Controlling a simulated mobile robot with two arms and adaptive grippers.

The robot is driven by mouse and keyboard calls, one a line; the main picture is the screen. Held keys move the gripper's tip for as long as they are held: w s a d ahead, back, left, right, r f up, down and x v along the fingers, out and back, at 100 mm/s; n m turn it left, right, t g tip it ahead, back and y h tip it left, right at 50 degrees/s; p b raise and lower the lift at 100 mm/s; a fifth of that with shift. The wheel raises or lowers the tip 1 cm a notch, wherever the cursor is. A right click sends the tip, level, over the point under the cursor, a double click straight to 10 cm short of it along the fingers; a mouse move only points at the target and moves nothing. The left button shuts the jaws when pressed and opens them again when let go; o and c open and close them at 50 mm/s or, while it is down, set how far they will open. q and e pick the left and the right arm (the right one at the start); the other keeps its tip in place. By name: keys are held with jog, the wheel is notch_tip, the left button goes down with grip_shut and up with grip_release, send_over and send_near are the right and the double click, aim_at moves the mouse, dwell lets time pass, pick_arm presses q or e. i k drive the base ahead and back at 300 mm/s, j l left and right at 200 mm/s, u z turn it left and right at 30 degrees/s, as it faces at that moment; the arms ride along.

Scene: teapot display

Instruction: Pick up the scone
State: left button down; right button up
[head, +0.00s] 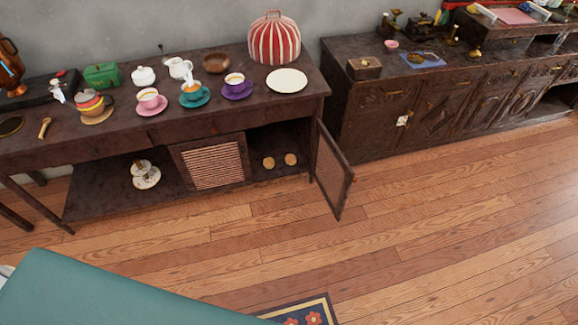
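Two small round golden-brown things that look like scones lie inside the dark wooden cabinet, behind its open door. The left scone (268,162) and the right scone (290,159) sit side by side on the lower shelf, a small gap between them. The mesh door (333,169) is swung outward to the right of the opening. An empty white plate (287,80) lies on the cabinet top (240,105), above the scones. Neither of my grippers shows in the head view.
Pink, teal and purple cups on saucers, a white teapot (179,68), a brown bowl (216,62) and a red striped cosy (274,40) stand on top. A teal surface (110,290) fills the lower left. Wooden floor (420,230) is clear before the cabinet.

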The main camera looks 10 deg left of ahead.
aim_at(290, 160)
jog(key=i+l+u, duration=0.15)
jog(key=u, duration=0.25)
jog(key=i+l+u, duration=0.15)
jog(key=l+u, duration=0.2)
jog(key=i+l+u, duration=0.1)
jog(key=l+u, duration=0.5)
jog(key=u, duration=0.2)
jog(key=l+u, duration=0.2)
jog(key=l, duration=1.15)
jog(key=l+u, duration=0.2)
jog(key=l, duration=1.1)
jog(key=i+l, duration=0.4)
jog(key=k+j, duration=0.15)
jog(key=j, duration=0.2)
jog(key=k+j, duration=0.1)
jog(key=j, duration=0.25)
jog(key=j+z, duration=0.35)
jog(key=j, duration=1.5)
